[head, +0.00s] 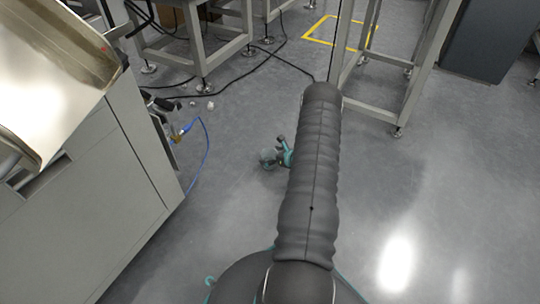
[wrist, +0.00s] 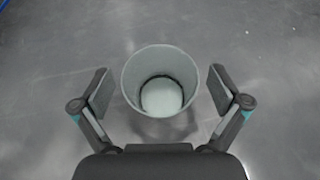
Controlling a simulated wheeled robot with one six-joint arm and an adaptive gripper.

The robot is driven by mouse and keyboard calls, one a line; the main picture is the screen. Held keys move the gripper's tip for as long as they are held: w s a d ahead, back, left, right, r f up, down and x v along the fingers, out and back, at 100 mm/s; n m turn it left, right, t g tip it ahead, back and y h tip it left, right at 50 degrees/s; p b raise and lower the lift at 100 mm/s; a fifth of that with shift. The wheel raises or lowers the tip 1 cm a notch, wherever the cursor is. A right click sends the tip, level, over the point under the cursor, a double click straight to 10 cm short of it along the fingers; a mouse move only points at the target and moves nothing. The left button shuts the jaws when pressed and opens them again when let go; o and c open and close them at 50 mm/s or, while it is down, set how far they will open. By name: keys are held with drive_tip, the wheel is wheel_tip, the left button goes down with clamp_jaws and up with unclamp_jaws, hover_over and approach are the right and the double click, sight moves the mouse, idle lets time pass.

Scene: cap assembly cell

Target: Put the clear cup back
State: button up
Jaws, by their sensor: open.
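The clear cup (wrist: 160,97) shows in the wrist view, seen from above into its open mouth. It looks empty, with a pale round bottom and a darker ring low inside. My gripper (wrist: 159,80) is open, one finger on each side of the cup, with a gap on both sides. In the head view the cup (head: 267,158) is small and looks to stand on the grey floor, left of my arm. My gripper (head: 283,146) shows there only in part, close beside the cup; my arm hides the rest.
A grey cabinet (head: 75,195) with a metal tray-like top stands at the left. A blue cable (head: 205,150) and black cables lie on the floor. Metal frames (head: 380,110) stand at the back. The floor at the right is clear.

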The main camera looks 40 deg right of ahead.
drive_tip(key=shift+r, duration=0.2)
drive_tip(key=p+v, duration=0.2)
drive_tip(key=v, duration=1)
drive_tip(key=w+a+r+n+g+y, duration=0.1)
drive_tip(key=w+a+r+n+y, duration=0.2)
drive_tip(key=a+r, duration=0.4)
drive_tip(key=w+a+r+n+g+y, duration=0.1)
drive_tip(key=w+a+r+n, duration=0.2)
drive_tip(key=a+r+n, duration=0.45)
drive_tip(key=s+a+r+n+g+y, duration=0.1)
drive_tip(key=s+a+r+n+g, duration=0.25)
drive_tip(key=a+r+n, duration=0.7)
drive_tip(key=s+a+r+n+g+h, duration=0.2)
drive_tip(key=s+a+r+n, duration=0.1)
drive_tip(key=s+a+r, duration=0.3)
drive_tip(key=s+a+r+n+g+h, duration=0.1)
drive_tip(key=s+a+r+n, duration=0.1)
drive_tip(key=s+a+r, duration=0.5)
drive_tip(key=s+r+n+t+h, duration=0.2)
drive_tip(key=s+r+n+h, duration=0.2)
drive_tip(key=s+r+n, duration=0.3)
drive_tip(key=shift+s+a+r+n, duration=0.2)
drive_tip(key=shift+s+a+n, duration=0.2)
drive_tip(key=shift+s, duration=0.75)
